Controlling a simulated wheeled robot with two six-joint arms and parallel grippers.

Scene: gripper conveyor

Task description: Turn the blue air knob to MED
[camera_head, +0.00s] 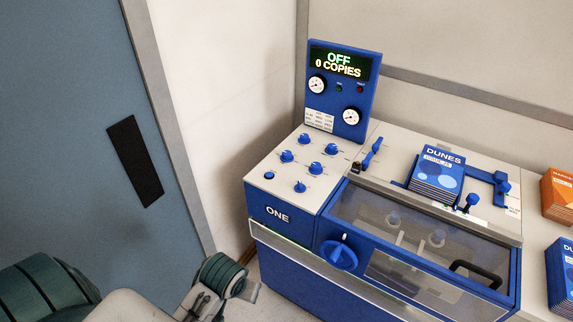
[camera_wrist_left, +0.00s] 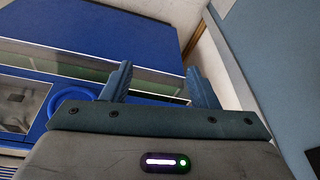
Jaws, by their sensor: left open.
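Several small blue knobs stand on the white sloped panel (camera_head: 325,150) of the blue machine marked ONE in the head view. One of these small knobs (camera_head: 316,167) is near the panel's middle. Their labels are too small to read, so I cannot tell which is the air knob or its setting. A large blue knob (camera_head: 339,252) is on the machine's front. My left gripper (camera_head: 250,292) is low, left of the machine's front and apart from the knobs. In the left wrist view its jaws (camera_wrist_left: 160,80) are open and empty. My right gripper is not in view.
A display (camera_head: 338,62) reads OFF, 0 COPIES. Blue DUNES booklets (camera_head: 437,172) are stacked on the machine, right of the knobs. A clear-fronted cover with a black handle (camera_head: 474,274) is at the front. A blue-grey door (camera_head: 70,110) is at left.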

